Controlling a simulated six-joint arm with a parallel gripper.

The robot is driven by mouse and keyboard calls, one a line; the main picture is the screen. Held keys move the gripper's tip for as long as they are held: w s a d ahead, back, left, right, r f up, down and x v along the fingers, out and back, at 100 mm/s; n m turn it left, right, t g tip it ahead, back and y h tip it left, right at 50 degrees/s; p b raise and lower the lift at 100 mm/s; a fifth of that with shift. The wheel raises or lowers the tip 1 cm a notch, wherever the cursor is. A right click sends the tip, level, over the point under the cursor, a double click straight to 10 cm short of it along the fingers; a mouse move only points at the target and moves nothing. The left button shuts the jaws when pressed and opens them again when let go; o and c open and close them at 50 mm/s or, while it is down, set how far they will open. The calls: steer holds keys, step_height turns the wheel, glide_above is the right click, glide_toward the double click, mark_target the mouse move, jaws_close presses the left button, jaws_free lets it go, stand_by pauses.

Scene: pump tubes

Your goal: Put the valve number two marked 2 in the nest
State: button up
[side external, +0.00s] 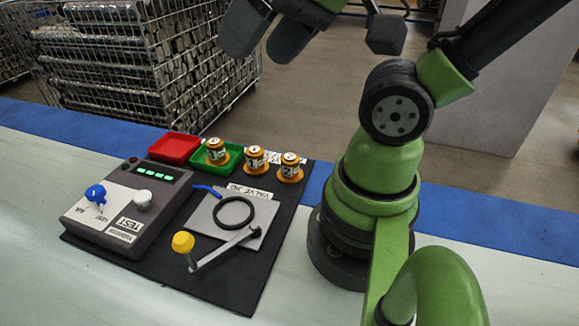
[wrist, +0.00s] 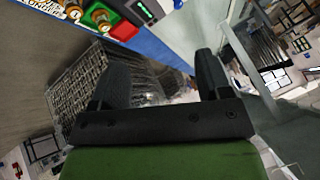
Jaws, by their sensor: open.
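The right one (side external: 290,167) appears to carry a 2. The middle one (side external: 255,159) stands on an orange base, and its mark is hard to read. The left one (side external: 217,151) stands in the green tray (side external: 237,172). A grey plate with a black ring (side external: 234,212) lies in front of them; I cannot tell whether it is the nest. My gripper (side external: 266,38) is open and empty, high above and behind the board; its two fingers are apart in the wrist view (wrist: 160,72).
A red tray (side external: 175,147) sits beside the green tray. A grey test box (side external: 128,208) with a blue lever, white knob and green lights is at left. Wire cages (side external: 150,60) stand behind.

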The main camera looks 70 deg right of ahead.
steer(key=n+g+h, duration=0.2)
steer(key=n+g, duration=0.5)
glide_above(291, 156)
steer(key=f, duration=1.9)
steer(key=shift+w+a+f, duration=0.2)
steer(key=shift+a+f, duration=0.1)
steer(key=shift+a, duration=0.05)
steer(key=shift+s+d+f, duration=0.1)
steer(key=shift+s+f, duration=0.05)
steer(key=shift+f, duration=0.15)
steer(key=shift+d+f, duration=0.2)
steer(key=shift+f, duration=4.75)
steer(key=c, duration=0.9)
